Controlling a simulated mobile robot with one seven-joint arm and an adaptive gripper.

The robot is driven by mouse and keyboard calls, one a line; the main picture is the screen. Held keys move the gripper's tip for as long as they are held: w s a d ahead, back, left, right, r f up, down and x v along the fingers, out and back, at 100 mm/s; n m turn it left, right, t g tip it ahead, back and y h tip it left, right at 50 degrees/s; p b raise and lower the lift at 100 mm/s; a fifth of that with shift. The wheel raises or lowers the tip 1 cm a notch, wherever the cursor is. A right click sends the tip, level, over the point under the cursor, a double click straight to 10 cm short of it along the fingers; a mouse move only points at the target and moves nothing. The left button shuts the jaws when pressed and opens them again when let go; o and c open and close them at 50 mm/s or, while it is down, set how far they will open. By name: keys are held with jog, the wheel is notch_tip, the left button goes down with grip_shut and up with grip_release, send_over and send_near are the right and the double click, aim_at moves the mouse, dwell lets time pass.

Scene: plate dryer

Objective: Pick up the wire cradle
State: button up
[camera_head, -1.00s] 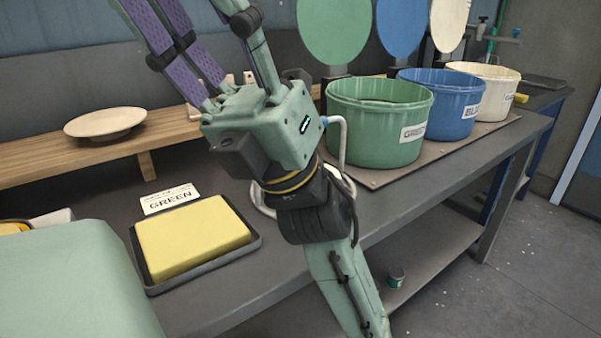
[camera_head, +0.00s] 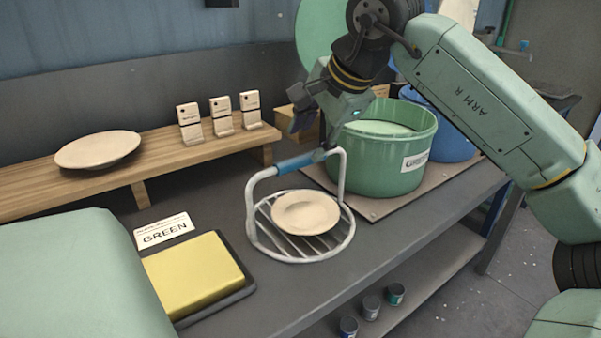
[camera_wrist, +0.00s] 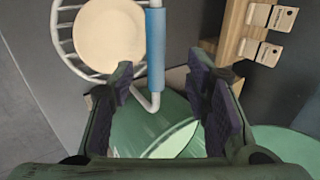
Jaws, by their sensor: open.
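The wire cradle (camera_head: 265,175) is a round white wire rack with a tall arched handle, standing upright on the grey bench. A blue sleeve (camera_head: 292,162) covers the handle's top bar. A cream plate (camera_head: 305,211) lies in the cradle. My gripper (camera_head: 318,137) is open near the right end of the handle. In the wrist view, my two dark finger pads (camera_wrist: 165,88) stand apart. The blue sleeve (camera_wrist: 156,48) shows ahead of them, closer to the left finger. Whether a finger touches the handle I cannot tell.
A green tub (camera_head: 385,165) stands close right of the cradle, with a blue tub (camera_head: 450,150) behind. A yellow sponge-like block (camera_head: 195,275) in a black tray and a GREEN card (camera_head: 163,231) lie left. A wooden shelf (camera_head: 200,147) at the back holds another plate (camera_head: 97,149).

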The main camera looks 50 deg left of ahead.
aim_at(299, 159)
jog(key=x, duration=0.3)
jog(key=shift+s+f, duration=0.1)
jog(key=shift+d+p+x, duration=0.25)
jog(key=shift+p+x, duration=0.7)
jog(key=shift+x, duration=1.75)
jog(key=shift+s+f, duration=0.15)
jog(key=shift+c, duration=0.5)
grip_shut()
